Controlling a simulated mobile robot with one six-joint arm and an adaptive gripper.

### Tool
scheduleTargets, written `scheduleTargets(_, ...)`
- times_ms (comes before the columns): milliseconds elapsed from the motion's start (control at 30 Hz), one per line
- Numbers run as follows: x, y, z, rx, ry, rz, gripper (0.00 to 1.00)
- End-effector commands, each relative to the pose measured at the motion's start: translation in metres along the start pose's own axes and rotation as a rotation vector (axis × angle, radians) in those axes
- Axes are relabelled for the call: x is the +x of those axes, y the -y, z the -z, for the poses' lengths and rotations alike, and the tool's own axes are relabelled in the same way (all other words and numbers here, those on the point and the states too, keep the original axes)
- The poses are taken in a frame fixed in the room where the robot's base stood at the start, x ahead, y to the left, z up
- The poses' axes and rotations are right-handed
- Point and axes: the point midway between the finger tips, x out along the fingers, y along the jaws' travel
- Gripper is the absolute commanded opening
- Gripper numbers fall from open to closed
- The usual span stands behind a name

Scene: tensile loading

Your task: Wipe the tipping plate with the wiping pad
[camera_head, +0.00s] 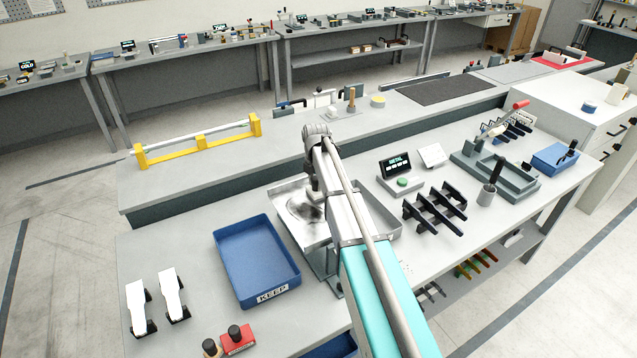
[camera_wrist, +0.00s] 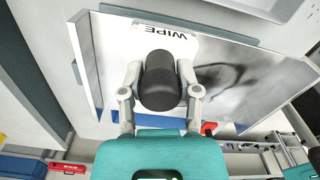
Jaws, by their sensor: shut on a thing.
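The tipping plate (camera_head: 289,232) is a shallow metal tray on a stand near the middle of the bench. Dark smudges mark its surface, and it also shows in the wrist view (camera_wrist: 265,62), with a large dark smear to the right of my gripper (camera_wrist: 160,72). My gripper is shut on the dark rounded handle of the wiping pad (camera_wrist: 160,85). A white part with the word WIPE lies just beyond the handle, over the plate. Whether the pad touches the plate is not clear. In the head view my arm hides most of the pad and my fingertips.
A blue tray marked KEEP (camera_head: 257,262) stands left of the plate. A small METAL display (camera_head: 396,163), a black rack (camera_head: 436,208) and a grey fixture (camera_head: 495,175) stand to the right. Two white-topped holders (camera_head: 172,295) and a red button box (camera_head: 238,340) are at the front left.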

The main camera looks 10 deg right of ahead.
Motion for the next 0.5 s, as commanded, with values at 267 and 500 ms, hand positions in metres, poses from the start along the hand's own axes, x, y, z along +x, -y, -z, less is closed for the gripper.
scheduleTargets(267,0.0,-0.001,0.005,-0.001,0.0,0.0,0.05)
scheduleTargets(500,-0.001,-0.005,0.019,-0.002,0.0,0.0,0.05)
